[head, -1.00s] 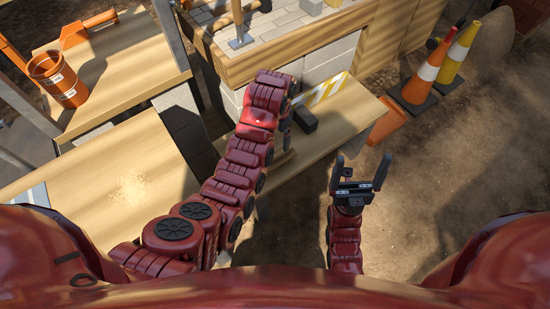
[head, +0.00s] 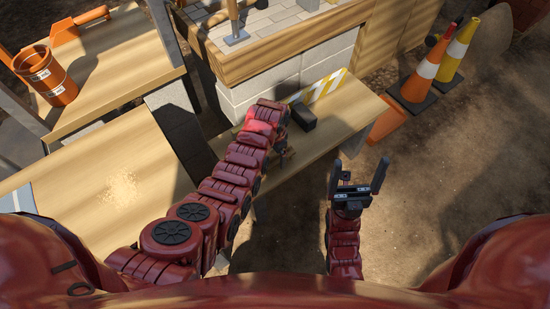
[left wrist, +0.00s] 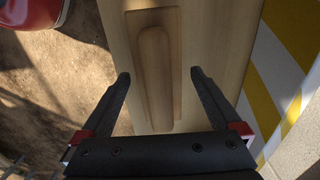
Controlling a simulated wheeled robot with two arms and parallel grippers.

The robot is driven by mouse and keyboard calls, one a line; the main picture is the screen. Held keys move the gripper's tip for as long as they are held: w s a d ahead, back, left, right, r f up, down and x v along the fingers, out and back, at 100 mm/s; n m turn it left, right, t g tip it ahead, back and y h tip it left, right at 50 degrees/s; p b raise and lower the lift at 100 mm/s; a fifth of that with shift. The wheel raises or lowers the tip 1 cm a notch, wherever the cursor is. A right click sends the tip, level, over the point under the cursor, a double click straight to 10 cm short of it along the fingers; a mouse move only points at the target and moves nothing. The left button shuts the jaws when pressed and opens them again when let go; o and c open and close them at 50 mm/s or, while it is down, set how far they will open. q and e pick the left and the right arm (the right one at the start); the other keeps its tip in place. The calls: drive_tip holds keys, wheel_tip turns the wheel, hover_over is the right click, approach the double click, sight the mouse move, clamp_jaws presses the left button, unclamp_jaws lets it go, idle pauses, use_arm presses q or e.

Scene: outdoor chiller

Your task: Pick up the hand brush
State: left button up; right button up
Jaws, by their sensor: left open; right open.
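A pale wooden piece with a long rounded grip on a flat rectangular back (left wrist: 156,75) lies on the wooden bench in the left wrist view. It looks like the hand brush, though no bristles show. My left gripper (left wrist: 160,82) is open above it, its fingers apart on either side of the grip's near end. Whether they touch it I cannot tell. In the head view my left gripper (head: 284,153) is mostly hidden by its own arm, and so is the brush. My right gripper (head: 358,168) is open and empty over the dirt, right of the bench.
The bench (head: 345,112) carries a dark block (head: 303,117) and a yellow-white striped board (head: 325,87) by the block wall. Traffic cones (head: 420,78) stand at right. An orange bucket (head: 46,76) stands on a table at left.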

use_arm(q)
drive_tip(key=shift+f, duration=0.65)
clamp_jaws()
wheel_tip(320, 180, up, 10)
drive_tip(key=shift+p, duration=0.35)
idle(0.3)
